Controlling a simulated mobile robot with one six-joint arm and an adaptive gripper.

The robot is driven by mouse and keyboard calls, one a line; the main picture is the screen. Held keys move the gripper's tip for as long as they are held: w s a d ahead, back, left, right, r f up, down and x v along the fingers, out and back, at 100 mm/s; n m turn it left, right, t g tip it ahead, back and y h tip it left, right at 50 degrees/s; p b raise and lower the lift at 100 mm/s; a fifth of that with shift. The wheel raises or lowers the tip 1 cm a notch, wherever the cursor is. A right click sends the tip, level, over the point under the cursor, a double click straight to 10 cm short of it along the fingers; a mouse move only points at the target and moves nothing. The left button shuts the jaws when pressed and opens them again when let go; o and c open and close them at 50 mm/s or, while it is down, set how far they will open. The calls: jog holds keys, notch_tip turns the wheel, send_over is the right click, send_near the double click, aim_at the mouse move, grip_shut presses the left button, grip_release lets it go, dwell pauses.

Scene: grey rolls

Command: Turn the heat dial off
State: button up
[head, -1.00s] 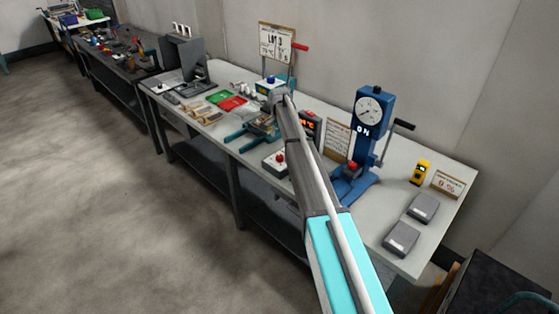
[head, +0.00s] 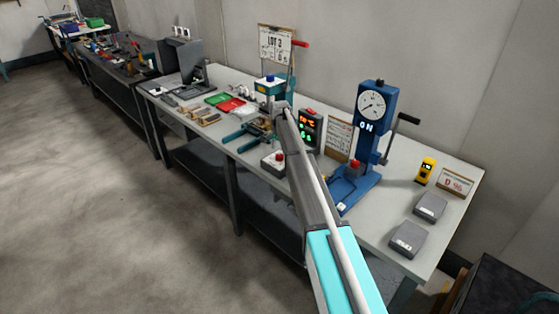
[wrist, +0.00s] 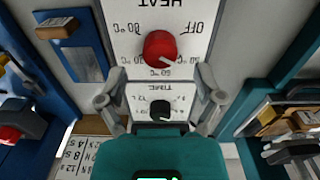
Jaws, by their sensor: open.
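The heat dial (wrist: 160,49) is a red knob on a white panel marked HEAT, shown upside down in the wrist view. Its white mark points to the lower right, near the 60 °C label, away from the OFF label (wrist: 192,29) at upper right. My gripper (wrist: 160,98) is open, with its grey fingers spread left and right below the red knob, on either side of the black time dial (wrist: 160,108). Nothing is between the fingers' grip. In the head view my gripper is at the teal press (head: 268,88), mostly hidden behind my arm; the dial cannot be made out there.
A black display (head: 308,130) with red and green digits stands right of my arm. A blue press (head: 371,125) with a gauge stands farther right. Grey boxes (head: 408,240) lie at the right end.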

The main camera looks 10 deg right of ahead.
aim_at(279, 155)
jog(key=shift+f+b, duration=1.35)
jog(key=shift+f, duration=0.25)
jog(key=shift+c, duration=0.2)
jog(key=c, duration=1.1)
jog(key=shift+n, duration=0.5)
jog(key=n, duration=1.1)
